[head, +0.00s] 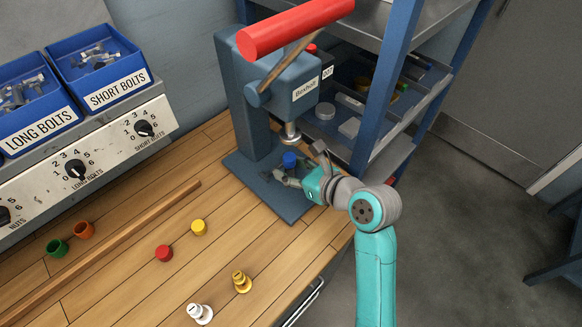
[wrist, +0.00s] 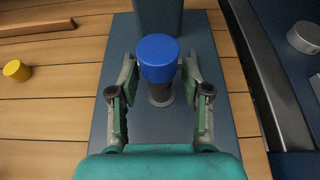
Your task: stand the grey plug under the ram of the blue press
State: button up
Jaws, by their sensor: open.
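The grey plug (wrist: 160,93) stands upright on the base plate of the blue press (head: 287,85), with a blue cap (wrist: 158,54) on its top. In the head view the blue cap (head: 289,159) shows just below the silver ram (head: 291,136), with a small gap between them. My gripper (wrist: 159,64) is open, with one finger on each side of the capped plug and visible gaps to both. In the head view my gripper (head: 290,176) is low over the base plate and hides most of the plug's body.
Red (head: 164,253), yellow (head: 199,227), green (head: 57,248) and orange (head: 84,230) caps lie near a wooden strip (head: 110,246). A shelf rack (head: 385,80) stands close right of the press.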

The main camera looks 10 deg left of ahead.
jog(key=shift+r, duration=0.2)
jog(key=v, duration=1.2)
jog(key=shift+f, duration=0.15)
